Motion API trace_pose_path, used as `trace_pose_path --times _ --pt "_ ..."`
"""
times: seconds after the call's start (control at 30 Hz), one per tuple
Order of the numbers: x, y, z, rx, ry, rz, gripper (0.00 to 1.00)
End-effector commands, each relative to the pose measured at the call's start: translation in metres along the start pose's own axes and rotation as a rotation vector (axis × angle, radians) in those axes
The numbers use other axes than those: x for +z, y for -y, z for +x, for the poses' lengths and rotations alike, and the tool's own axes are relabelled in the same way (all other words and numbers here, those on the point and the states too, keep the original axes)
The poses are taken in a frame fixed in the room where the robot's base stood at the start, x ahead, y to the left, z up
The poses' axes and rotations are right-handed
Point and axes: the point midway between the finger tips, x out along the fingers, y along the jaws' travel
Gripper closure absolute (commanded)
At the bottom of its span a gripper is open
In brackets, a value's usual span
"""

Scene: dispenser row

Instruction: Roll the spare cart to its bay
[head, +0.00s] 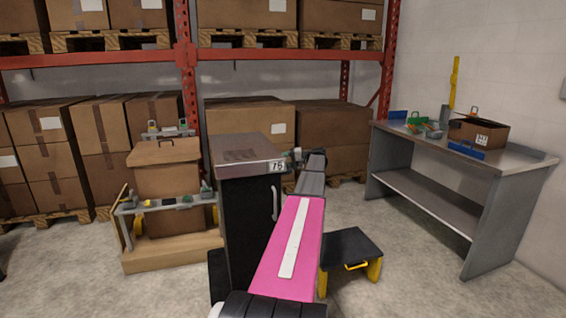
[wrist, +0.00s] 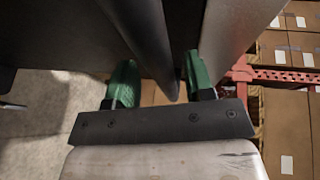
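A tall black cabinet with a steel top (head: 243,149), a label reading 75 and an upright pale handle (head: 274,203) stands at the centre of the head view. It may be the spare cart; its wheels are hidden and I cannot confirm this. My gripper (head: 303,158) is at the cabinet's top right corner, partly hidden by my pink arm. In the wrist view my gripper (wrist: 160,88) has its green fingertips wide apart. A dark bar (wrist: 150,45) reaches between them, nearer the right finger, with a gap at the left one. No marked bay is clear to me.
A wooden base (head: 165,255) with grey rails and a brown box (head: 167,185) stands left of the cabinet. A black step stool (head: 350,248) with yellow legs is right of my arm. A steel workbench (head: 450,150) lines the right wall. Loaded racks (head: 290,54) fill the back.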

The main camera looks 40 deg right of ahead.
Motion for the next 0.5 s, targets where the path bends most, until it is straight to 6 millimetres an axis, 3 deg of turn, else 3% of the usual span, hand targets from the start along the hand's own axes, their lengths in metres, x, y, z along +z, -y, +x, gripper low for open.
trace_pose_path --times 0.27,0.5 --pt "0.001 0.001 -0.007 -0.002 0.001 0.000 0.52" --pt "0.000 0.000 -0.047 -0.001 0.000 0.000 0.52"
